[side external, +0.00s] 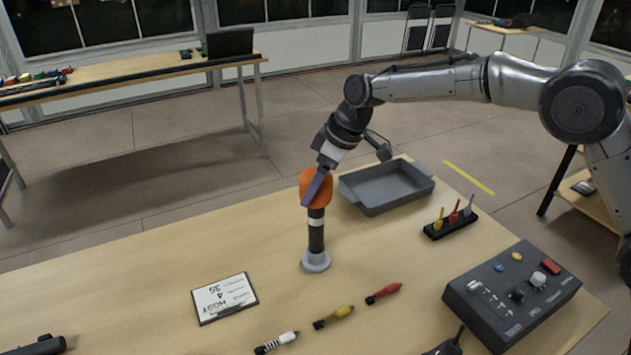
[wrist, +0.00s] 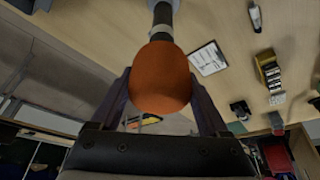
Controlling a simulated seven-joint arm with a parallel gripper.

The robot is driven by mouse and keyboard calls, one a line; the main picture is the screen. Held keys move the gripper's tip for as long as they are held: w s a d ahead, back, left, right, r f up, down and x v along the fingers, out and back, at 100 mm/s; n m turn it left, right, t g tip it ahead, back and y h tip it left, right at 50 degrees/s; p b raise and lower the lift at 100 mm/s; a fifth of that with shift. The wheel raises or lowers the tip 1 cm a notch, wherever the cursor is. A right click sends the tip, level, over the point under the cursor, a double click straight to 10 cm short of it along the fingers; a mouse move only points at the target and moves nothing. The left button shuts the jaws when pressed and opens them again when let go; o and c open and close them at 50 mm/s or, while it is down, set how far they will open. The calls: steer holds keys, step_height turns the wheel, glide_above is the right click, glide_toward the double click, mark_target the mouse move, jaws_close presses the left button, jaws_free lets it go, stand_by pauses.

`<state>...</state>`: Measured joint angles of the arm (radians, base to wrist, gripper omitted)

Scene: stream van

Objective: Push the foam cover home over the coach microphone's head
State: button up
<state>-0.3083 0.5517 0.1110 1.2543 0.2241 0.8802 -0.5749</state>
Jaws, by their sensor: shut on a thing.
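The orange foam cover (side external: 325,192) sits on the top end of the coach microphone (side external: 317,238). The microphone is black with a pale band and stands upright on a round grey base (side external: 316,262) on the table. The cover hides its head, so I cannot tell how deep the head sits inside. My gripper (side external: 316,188) is shut on the cover, reaching it from above at a slant. In the wrist view, the cover (wrist: 160,82) lies between the two fingers of my gripper (wrist: 160,76), with the microphone's dark stem (wrist: 162,20) running on beyond it.
A grey tray (side external: 385,205) stands close behind and right of the microphone. A black holder (side external: 450,225) with coloured pieces and a control box (side external: 512,293) lie right. A clipboard (side external: 224,298) and several coloured connectors (side external: 333,317) lie in front. The table's left part is mostly clear.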

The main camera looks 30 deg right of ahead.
steer(key=shift+f, duration=0.2)
steer(key=o, duration=1.2)
steer(key=v, duration=1.3)
steer(key=shift+d+r, duration=0.1)
steer(key=shift+r, duration=0.3)
